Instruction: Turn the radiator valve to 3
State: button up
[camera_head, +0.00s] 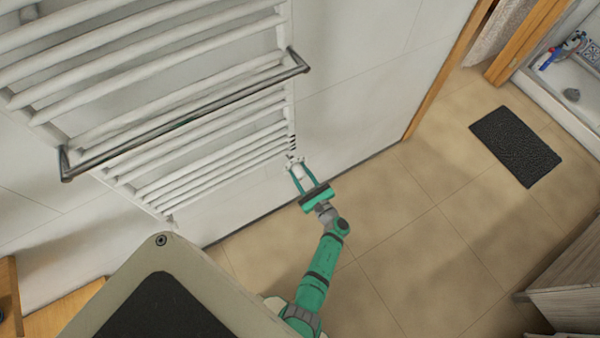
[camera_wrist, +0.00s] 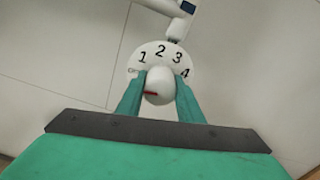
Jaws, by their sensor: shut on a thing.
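The radiator valve is a white knob (camera_wrist: 158,85) with a red mark, in front of a round white dial (camera_wrist: 160,53) with the numbers 1, 2, 3 and 4. In the wrist view the red mark lies near the knob's lower left side, away from the 3. My gripper (camera_wrist: 159,88) is shut on the knob, one green finger on each side. In the head view my gripper (camera_head: 300,176) is at the valve (camera_head: 297,168) by the radiator's lower right end, and the fingers partly hide it. The dial's lower part is hidden.
The white towel radiator (camera_head: 200,130) is on the wall, with a dark metal rail (camera_head: 190,112) standing out in front. A dark mat (camera_head: 515,146) lies on the tiled floor at the right. The floor around my arm is clear. A wooden cabinet (camera_head: 570,285) stands at the lower right.

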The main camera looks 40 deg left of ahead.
jog(key=shift+m, duration=0.3)
jog(key=m, duration=0.2)
jog(key=shift+m, duration=0.4)
jog(key=m, duration=0.3)
jog(key=shift+m, duration=0.3)
jog(key=m, duration=1.1)
jog(key=shift+m, duration=0.4)
jog(key=m, duration=0.4)
jog(key=shift+s+m, duration=0.1)
jog(key=shift+m, duration=0.3)
jog(key=o, duration=1.1)
jog(key=shift+c, duration=0.2)
